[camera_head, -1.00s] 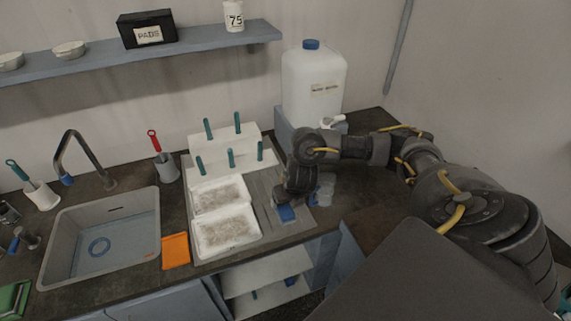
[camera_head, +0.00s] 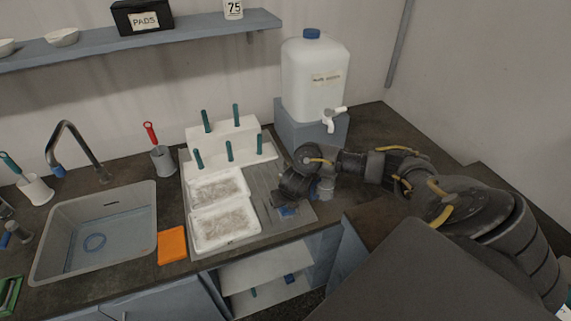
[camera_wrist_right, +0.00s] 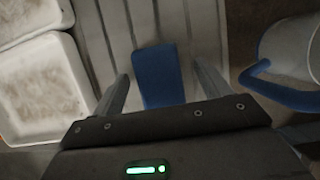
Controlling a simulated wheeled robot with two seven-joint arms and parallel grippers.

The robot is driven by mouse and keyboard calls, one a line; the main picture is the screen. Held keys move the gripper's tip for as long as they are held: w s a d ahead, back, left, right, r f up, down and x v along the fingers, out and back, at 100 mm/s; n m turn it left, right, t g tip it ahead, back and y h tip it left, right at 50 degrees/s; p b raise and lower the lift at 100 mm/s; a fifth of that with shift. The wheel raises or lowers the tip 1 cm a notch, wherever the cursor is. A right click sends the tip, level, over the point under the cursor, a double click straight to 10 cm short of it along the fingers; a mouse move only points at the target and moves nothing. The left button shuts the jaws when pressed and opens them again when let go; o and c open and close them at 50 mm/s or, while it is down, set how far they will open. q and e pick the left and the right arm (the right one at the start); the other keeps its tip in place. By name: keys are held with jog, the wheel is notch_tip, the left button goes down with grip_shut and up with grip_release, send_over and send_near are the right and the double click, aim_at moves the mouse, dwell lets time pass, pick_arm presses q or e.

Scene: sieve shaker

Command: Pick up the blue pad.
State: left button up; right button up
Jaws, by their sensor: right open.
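The blue pad (camera_wrist_right: 158,76) lies on the grey grooved drainboard in the right wrist view, between the two fingers of my right gripper (camera_wrist_right: 162,88). The gripper is open, with a gap between each finger and the pad. My left gripper is not in view.
Two white trays (camera_head: 224,228) with brown residue sit left of the pad. An orange pad (camera_head: 172,245) lies by the sink.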

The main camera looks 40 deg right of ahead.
jog(key=c, duration=1.1)
jog(key=shift+o, duration=0.2)
jog(key=shift+r, duration=0.65)
jog(key=r, duration=0.1)
jog(key=a+r+p, duration=0.1)
jog(key=r, duration=0.1)
jog(key=a+r, duration=0.1)
jog(key=shift+r+p, duration=0.25)
jog(key=shift+p, duration=0.1)
jog(key=s+a+r+p, duration=0.2)
jog(key=a+r+p, duration=0.5)
jog(key=a, duration=0.5)
jog(key=shift+s+r+p, duration=0.15)
jog(key=shift+p, duration=0.5)
